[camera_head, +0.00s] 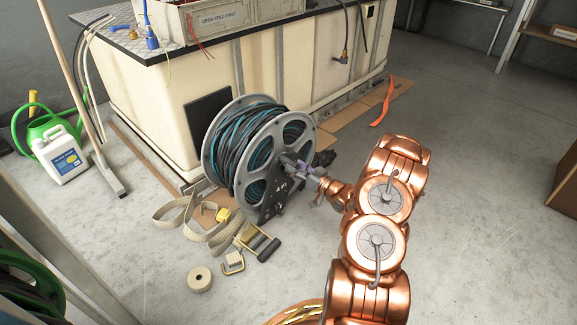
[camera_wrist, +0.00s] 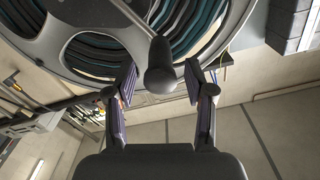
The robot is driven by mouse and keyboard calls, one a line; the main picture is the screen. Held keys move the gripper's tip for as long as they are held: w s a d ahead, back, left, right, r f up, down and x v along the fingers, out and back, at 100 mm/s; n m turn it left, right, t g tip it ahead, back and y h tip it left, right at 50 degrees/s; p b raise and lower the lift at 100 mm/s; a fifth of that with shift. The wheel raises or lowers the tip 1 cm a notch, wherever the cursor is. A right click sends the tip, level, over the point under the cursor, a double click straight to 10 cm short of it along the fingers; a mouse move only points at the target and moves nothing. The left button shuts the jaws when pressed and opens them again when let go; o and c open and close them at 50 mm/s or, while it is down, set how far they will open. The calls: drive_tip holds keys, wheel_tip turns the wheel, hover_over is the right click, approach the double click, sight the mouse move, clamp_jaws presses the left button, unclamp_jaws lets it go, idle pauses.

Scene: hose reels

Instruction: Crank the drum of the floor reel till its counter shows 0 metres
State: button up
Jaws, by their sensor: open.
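The floor reel (camera_head: 208,150) stands on the floor against the cream tank, its drum wound with dark and teal hose (camera_head: 245,140). A dark plate on its near side carries a counter (camera_head: 281,188) with small white digits, too small to read surely. My gripper (camera_head: 296,166) is at the reel's near side and hides part of the hub. In the wrist view the reel's spoked flange (camera_wrist: 62,40) fills the top. The dark crank handle (camera_wrist: 162,68) points towards the camera, between the tips of my open gripper (camera_wrist: 160,78), with gaps on both sides.
The cream tank (camera_head: 180,95) stands behind the reel. A white jug (camera_head: 62,158) stands far left.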

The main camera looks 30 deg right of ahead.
sight(289, 162)
drive_tip(key=shift+b+x, duration=0.6)
drive_tip(key=shift+x, duration=1.35)
drive_tip(key=shift+c, duration=0.3)
clamp_jaws()
